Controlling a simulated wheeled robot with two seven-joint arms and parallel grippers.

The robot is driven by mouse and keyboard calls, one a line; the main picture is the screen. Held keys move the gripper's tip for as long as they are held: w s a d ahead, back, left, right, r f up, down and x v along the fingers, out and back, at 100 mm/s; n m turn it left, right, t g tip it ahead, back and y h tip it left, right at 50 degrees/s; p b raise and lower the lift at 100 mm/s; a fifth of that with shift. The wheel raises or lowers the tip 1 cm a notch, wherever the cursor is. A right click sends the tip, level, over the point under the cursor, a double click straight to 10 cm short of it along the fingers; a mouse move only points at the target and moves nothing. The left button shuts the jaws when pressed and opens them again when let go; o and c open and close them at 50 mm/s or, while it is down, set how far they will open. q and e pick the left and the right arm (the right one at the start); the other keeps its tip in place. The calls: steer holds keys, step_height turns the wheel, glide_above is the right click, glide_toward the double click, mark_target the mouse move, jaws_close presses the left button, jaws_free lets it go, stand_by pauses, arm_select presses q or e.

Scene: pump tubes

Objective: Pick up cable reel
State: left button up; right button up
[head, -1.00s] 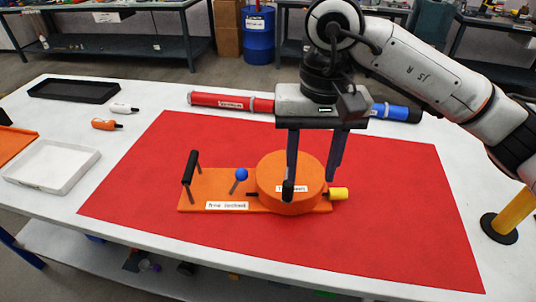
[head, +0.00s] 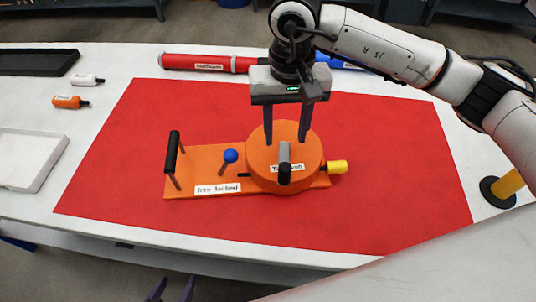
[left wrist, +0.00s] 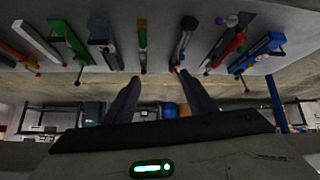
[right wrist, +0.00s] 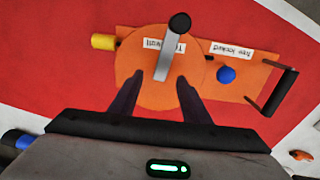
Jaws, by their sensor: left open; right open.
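The cable reel is a round orange drum (head: 262,178) on a flat orange base (head: 205,160), lying on the red mat. A grey crank with a black knob (head: 285,172) stands on the drum. A blue-ball lever (head: 230,156) and an upright black handle (head: 172,152) are to its left, a yellow plug (head: 337,167) to its right. My right gripper (head: 286,140) is open over the drum, its fingers either side of the crank's base in the right wrist view (right wrist: 161,78); contact cannot be told. My left gripper (head: 170,289) is open below the table's front edge, empty.
A red tube (head: 205,63) and a partly hidden blue tube (head: 345,64) lie behind the mat. A white tray (head: 25,160), black tray (head: 35,62) and small bottles (head: 70,102) are at left. A yellow post (head: 507,185) stands at right. Bare mat surrounds the reel.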

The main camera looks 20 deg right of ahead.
step_height(320, 180, down, 2)
steer(key=shift+f, duration=0.1)
steer(key=c, duration=1.1)
steer(key=shift+w+r, duration=0.15)
steer(key=shift+r, duration=0.05)
stand_by(0.6)
